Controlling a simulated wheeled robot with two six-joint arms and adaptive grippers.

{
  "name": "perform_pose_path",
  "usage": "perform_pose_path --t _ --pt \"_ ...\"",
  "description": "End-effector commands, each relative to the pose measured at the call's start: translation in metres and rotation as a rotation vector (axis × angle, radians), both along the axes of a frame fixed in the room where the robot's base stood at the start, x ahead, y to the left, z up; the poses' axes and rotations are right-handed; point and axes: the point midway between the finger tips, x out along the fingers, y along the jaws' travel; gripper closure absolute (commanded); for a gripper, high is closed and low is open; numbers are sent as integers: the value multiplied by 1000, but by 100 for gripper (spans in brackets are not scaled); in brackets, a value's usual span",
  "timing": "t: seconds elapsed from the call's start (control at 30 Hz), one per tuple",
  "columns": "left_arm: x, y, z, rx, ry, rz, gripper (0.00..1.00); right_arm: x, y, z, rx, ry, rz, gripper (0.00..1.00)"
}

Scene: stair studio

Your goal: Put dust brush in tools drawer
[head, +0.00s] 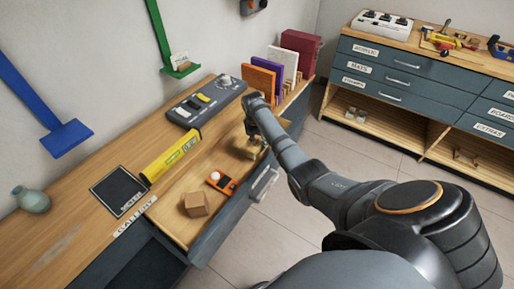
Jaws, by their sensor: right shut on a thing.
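My right gripper (254,136) reaches down over the far part of an open drawer (177,225) in the left bench. It is shut on a small tan, wood-coloured thing, apparently the dust brush (246,151), partly hidden by the gripper. The brush is at or just above the drawer floor; I cannot tell whether it touches. The drawer also holds an orange device (221,182) and a wooden block (196,204). I cannot read a tools label on the drawer front. My left gripper is not in view.
On the benchtop are a yellow level (171,157), a dark square pad (119,191), a grey control panel (206,102) and upright coloured boards (259,82). A drawer handle (264,184) juts into the aisle. A second cabinet (400,75) stands right.

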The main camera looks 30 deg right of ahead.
Motion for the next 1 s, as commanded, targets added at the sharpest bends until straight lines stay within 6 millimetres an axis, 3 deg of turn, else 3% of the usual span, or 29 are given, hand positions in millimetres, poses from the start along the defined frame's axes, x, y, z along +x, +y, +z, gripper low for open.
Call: perform_pose_path --t 0.13,0.43,0.47,0.6,0.87,1.0 --pt "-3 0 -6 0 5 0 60 -1 0 -27 1 4 0 94" --pt "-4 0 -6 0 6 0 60 -1 0 -30 0 1 0 94" --pt "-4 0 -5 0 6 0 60 -1 0 -30 0 1 0 56" --pt "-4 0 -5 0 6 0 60 -1 0 -30 0 1 0 37" --pt "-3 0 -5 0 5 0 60 0 0 -29 0 1 0 37" --pt "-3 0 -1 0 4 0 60 0 1 -18 -1 -1 0 37"
